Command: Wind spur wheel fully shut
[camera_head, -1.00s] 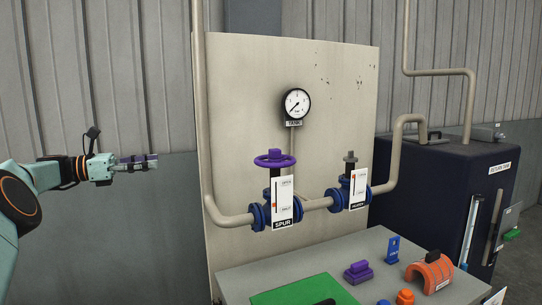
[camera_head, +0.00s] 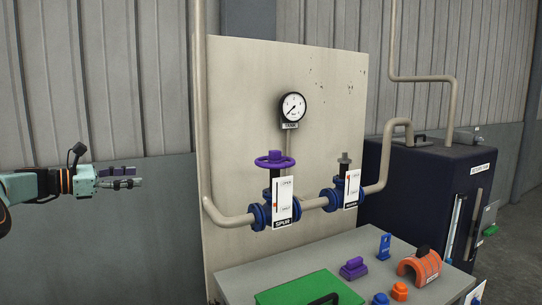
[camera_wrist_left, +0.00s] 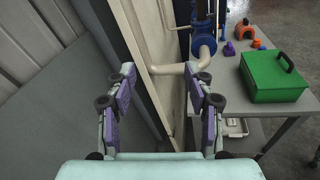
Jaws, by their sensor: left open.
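The purple spur wheel (camera_head: 275,160) sits level on top of the spur valve (camera_head: 261,214), which is blue and joined into a beige pipe. My left gripper (camera_head: 138,177) is to the left of the panel, well apart from the wheel, and points right. In the left wrist view its two purple-padded fingers (camera_wrist_left: 165,95) are spread with nothing between them. The wheel cannot be made out clearly in that view. My right gripper is not in view.
A second valve (camera_head: 343,188) with a bare grey stem top stands right of the spur valve. A gauge (camera_head: 292,107) is above. A grey table (camera_head: 235,275) below holds a green box (camera_wrist_left: 270,80) and several small parts. A dark tank (camera_head: 430,185) stands right.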

